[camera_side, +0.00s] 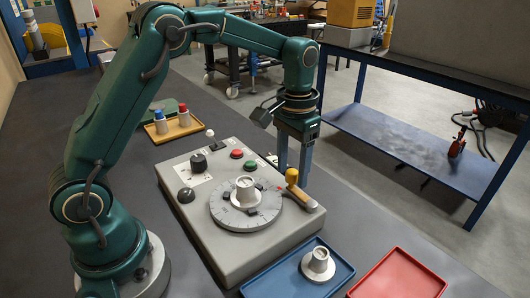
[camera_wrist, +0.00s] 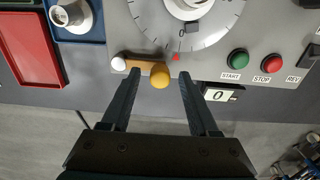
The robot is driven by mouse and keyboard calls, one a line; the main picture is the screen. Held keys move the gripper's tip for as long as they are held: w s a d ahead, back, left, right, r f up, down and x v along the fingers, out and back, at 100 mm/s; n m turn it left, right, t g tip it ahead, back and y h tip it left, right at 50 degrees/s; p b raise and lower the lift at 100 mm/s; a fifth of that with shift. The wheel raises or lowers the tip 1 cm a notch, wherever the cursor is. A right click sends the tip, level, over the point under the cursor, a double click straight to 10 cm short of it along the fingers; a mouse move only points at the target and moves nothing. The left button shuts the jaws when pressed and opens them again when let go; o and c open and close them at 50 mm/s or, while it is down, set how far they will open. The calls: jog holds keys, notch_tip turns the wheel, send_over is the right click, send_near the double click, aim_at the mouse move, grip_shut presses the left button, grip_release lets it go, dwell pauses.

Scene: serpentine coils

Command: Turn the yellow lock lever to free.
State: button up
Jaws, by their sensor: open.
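The yellow lock lever (camera_side: 291,176) is at the edge of the round dial (camera_side: 232,219) on the grey control box. In the wrist view its yellow knob (camera_wrist: 160,76) is at the right end of a tan bar, which runs left to a white round end (camera_wrist: 118,64). My gripper (camera_side: 294,172) points down at the lever and is open. In the wrist view my gripper (camera_wrist: 158,74) has one finger on each side of the knob, with gaps on both sides. I cannot tell how far the fingertips are above the box.
A metal part (camera_side: 246,191) sits on the dial. A red mark (camera_wrist: 175,57) is beside the dial's 0. START (camera_wrist: 238,59) and STOP (camera_wrist: 271,63) buttons lie to the right in the wrist view. A blue tray (camera_side: 262,289) with another metal part and a red tray (camera_side: 398,278) stand nearby.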

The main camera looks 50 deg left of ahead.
jog(key=shift+f, duration=0.1)
grip_shut()
dwell(1.4)
